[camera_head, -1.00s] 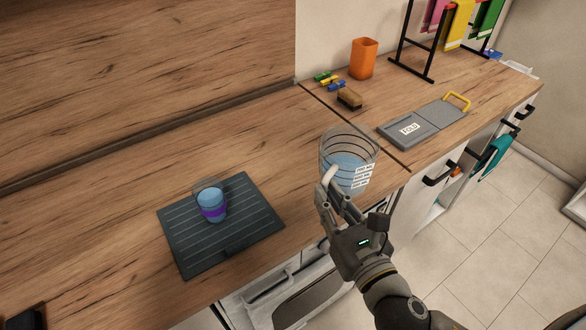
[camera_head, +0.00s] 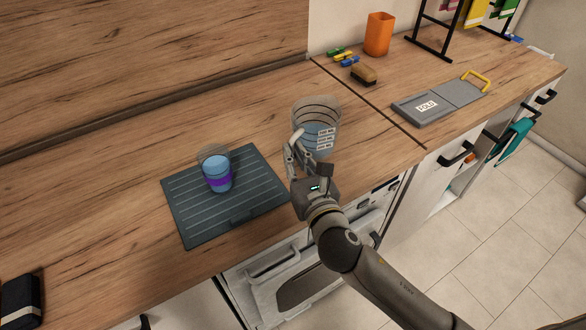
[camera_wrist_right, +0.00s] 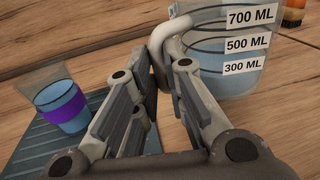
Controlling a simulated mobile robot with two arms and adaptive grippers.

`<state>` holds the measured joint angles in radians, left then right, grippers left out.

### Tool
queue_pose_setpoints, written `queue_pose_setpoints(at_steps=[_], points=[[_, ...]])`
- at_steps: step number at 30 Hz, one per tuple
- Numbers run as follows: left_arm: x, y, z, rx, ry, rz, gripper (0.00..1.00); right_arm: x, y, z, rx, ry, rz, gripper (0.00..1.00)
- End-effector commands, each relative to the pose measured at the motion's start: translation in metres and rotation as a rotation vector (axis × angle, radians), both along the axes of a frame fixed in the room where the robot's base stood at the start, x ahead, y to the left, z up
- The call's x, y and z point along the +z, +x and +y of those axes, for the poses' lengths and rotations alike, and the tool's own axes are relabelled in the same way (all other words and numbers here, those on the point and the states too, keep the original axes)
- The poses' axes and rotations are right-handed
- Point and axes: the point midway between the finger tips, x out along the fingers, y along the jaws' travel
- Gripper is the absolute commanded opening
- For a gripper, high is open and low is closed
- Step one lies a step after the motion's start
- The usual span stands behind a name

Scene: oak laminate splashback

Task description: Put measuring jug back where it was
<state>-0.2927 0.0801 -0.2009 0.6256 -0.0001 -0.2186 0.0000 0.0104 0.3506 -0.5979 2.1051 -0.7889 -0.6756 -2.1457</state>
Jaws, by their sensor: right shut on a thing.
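The measuring jug (camera_head: 318,118) is clear, with dark rings, white volume labels and blue liquid inside. It is over the wooden counter, right of the dark ribbed mat; I cannot tell whether its base touches the counter. My right gripper (camera_head: 294,152) is shut on the jug's pale handle at its near left side. In the right wrist view the jug (camera_wrist_right: 228,50) is at the upper right and its handle (camera_wrist_right: 163,42) is between the fingers (camera_wrist_right: 165,80). My left gripper is not in view.
A clear cup with blue liquid and a purple band (camera_head: 217,174) stands on the dark ribbed mat (camera_head: 190,222). A grey folding board (camera_head: 440,100), a brush (camera_head: 363,75) and an orange cup (camera_head: 379,35) are at the right. The counter behind the jug is clear.

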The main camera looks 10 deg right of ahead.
Motion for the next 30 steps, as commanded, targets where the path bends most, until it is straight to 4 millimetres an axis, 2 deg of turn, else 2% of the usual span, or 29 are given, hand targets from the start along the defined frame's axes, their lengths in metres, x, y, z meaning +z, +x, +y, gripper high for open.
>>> queue_pose_setpoints(at_steps=[5, 11, 24, 25, 30], points=[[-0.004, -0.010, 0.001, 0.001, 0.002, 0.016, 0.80, -0.010, 0.008, 0.004, 0.001, 0.001, -0.002, 0.00], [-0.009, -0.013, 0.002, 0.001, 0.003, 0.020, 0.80, -0.037, 0.008, 0.003, -0.001, 0.001, 0.000, 0.00], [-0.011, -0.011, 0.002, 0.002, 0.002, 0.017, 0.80, -0.043, 0.007, 0.003, 0.001, -0.001, -0.002, 0.00], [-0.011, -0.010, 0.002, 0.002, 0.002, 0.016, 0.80, -0.043, 0.007, 0.003, 0.000, 0.000, 0.001, 0.16], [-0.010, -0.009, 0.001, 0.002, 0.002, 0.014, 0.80, -0.043, 0.007, 0.003, 0.000, 0.001, 0.002, 0.35]])
